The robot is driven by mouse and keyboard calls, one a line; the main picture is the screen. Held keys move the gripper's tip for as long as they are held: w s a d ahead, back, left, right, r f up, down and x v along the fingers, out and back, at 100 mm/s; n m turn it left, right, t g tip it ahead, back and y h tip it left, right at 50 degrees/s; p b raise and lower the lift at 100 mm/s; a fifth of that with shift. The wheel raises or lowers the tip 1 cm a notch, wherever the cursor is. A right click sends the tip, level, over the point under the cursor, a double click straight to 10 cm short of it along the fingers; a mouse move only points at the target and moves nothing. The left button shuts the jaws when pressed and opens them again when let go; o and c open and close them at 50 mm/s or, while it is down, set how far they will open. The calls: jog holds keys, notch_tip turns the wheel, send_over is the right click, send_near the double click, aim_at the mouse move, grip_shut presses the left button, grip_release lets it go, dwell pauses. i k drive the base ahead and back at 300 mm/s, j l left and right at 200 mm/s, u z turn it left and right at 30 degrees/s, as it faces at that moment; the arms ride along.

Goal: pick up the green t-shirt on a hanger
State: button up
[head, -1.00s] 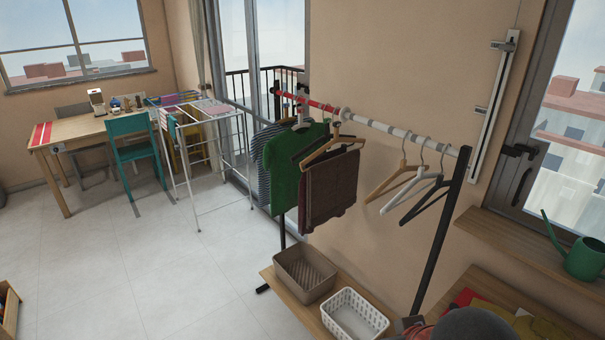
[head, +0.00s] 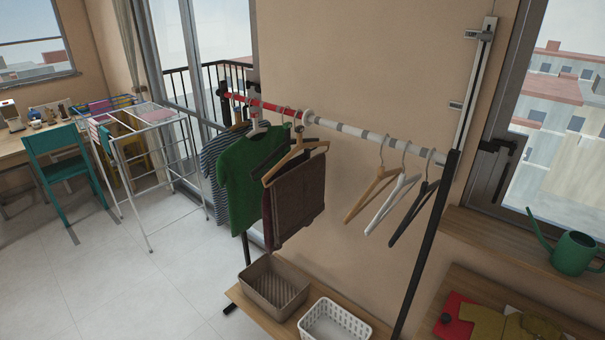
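The green t-shirt (head: 243,182) hangs on a pale hanger (head: 257,128) from the red left part of the clothes rail (head: 262,104). A striped garment (head: 213,165) hangs to its left, at the end nearer the balcony door. Brown trousers (head: 296,200) on a wooden hanger hang to its right and partly in front, and a dark hanger shows between them. The shirt's right side is partly hidden by the trousers. My gripper is not in view.
Empty wooden, white and black hangers (head: 399,200) hang on the rail's right part. A brown basket (head: 272,287) and white basket (head: 334,322) sit on the low shelf. A drying rack (head: 150,150) stands left; the floor (head: 140,270) between is clear.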

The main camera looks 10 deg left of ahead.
aim_at(234, 165)
jog(key=i+j+z, duration=0.25)
jog(key=j, duration=0.3)
jog(key=i+j+z, duration=0.2)
jog(key=j, duration=0.35)
jog(key=j+z, duration=0.25)
jog(key=j, duration=0.35)
jog(key=j+z, duration=0.2)
jog(key=j, duration=0.45)
jog(key=i, duration=0.05)
